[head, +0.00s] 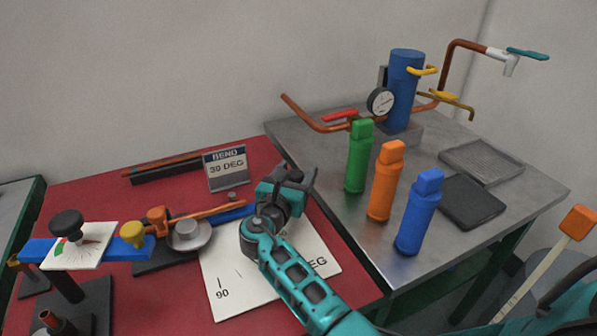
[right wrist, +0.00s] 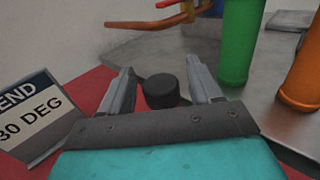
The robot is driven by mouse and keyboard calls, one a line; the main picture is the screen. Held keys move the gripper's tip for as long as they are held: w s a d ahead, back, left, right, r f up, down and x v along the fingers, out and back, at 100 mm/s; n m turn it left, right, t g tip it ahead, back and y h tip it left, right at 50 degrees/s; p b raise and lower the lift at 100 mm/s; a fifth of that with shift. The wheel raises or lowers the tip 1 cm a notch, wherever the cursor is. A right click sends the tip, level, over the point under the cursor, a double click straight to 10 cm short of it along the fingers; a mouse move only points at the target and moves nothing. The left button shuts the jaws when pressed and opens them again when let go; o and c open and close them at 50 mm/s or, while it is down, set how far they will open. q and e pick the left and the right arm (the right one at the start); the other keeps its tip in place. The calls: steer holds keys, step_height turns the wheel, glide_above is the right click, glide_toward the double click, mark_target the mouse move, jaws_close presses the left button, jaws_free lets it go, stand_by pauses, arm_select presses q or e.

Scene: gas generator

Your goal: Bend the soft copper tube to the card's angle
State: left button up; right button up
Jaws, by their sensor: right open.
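The card (head: 227,170) reads BEND 30 DEG and stands upright at the back of the red mat; it also shows at the left of the right wrist view (right wrist: 35,117). The copper tube (head: 207,215) lies along the bender by the grey round former (head: 188,235) and runs toward my gripper. The bender's blue bar (head: 232,213) passes partly behind my gripper. My right gripper (head: 300,178) is open beyond the bar's right end. A black knob (right wrist: 160,92) shows between its fingers in the right wrist view; contact cannot be told. My left gripper is not in view.
A white angle sheet (head: 233,283) marked 90 lies under my right arm. The grey table (head: 430,155) at right holds green (head: 358,157), orange (head: 385,182) and blue (head: 418,213) bottles and a gauge unit (head: 405,90). A dial plate (head: 80,247) and black knob (head: 67,223) are at left.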

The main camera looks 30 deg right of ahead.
steer(key=shift+c, duration=0.4)
jaws_close()
